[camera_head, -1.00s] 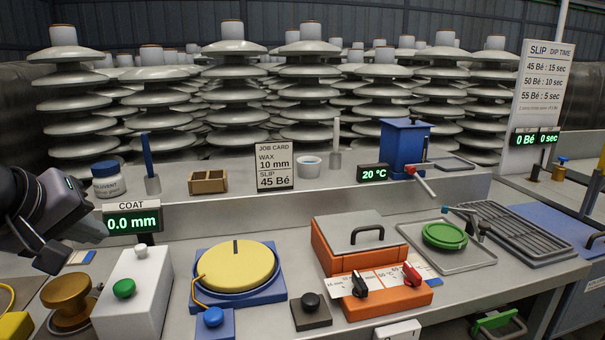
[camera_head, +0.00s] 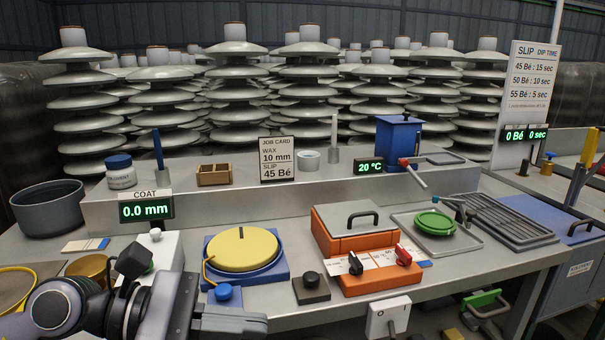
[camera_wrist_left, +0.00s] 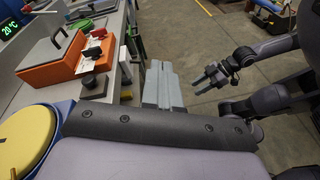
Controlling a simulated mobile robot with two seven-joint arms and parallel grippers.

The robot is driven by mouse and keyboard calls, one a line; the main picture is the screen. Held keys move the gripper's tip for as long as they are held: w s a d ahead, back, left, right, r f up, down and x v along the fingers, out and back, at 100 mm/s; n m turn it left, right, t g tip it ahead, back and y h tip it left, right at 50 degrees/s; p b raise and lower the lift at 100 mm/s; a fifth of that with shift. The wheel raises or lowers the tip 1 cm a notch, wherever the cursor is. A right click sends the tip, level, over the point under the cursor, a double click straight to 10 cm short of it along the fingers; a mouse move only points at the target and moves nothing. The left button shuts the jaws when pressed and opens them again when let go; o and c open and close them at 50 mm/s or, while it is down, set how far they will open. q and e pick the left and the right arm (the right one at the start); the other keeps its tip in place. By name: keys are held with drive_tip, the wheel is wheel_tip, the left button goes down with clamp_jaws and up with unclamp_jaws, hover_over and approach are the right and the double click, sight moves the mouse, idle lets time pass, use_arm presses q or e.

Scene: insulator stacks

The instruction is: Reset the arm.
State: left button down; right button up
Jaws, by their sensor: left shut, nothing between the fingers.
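My left arm comes in low at the left in the head view. My left gripper (camera_head: 232,322) is at the bottom edge, in front of the bench and below the blue-knobbed turntable. In the left wrist view its grey fingers (camera_wrist_left: 163,85) are together with nothing between them, beside the bench edge and over the floor. My right gripper (camera_wrist_left: 207,78) shows in the left wrist view, out over the floor, with its fingers apart and empty. It is not clearly seen in the head view.
The bench carries a yellow-topped turntable (camera_head: 241,250), an orange heater box (camera_head: 355,241), a green disc (camera_head: 435,223) on a tray and a white switch box (camera_head: 388,316). A grey pot (camera_head: 47,208) stands at the left. Insulator stacks (camera_head: 235,90) stand behind. Open floor (camera_wrist_left: 215,40) lies beside the bench.

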use_arm(q)
drive_tip(key=w+a+f+m+t+y, duration=0.25)
drive_tip(key=f+m+t, duration=0.45)
drive_tip(key=m, duration=1)
drive_tip(key=w+a+f+m+t+y, duration=0.25)
drive_tip(key=a+f+m+t, duration=0.4)
drive_tip(key=m, duration=1.05)
drive_tip(key=s+a+f+n+g+y+p, duration=0.1)
drive_tip(key=s+a+f+n+g+y, duration=0.2)
drive_tip(key=s+f+n, duration=0.6)
drive_tip(key=s+f+n+g+y, duration=0.3)
drive_tip(key=s+f+n+y, duration=0.3)
drive_tip(key=f, duration=0.5)
wheel_tip(320, 180, up, 13)
drive_tip(key=a+n+h+p, duration=0.1)
drive_tip(key=p, duration=1.4)
drive_tip(key=shift+w+a+t, duration=0.15)
drive_tip(key=shift+t, duration=0.2)
use_arm(e)
wheel_tip(320, 180, up, 13)
drive_tip(key=s+d, duration=0.1)
drive_tip(key=shift+s+d, duration=0.15)
drive_tip(key=shift+s, duration=0.05)
use_arm(q)
drive_tip(key=shift+f, duration=0.1)
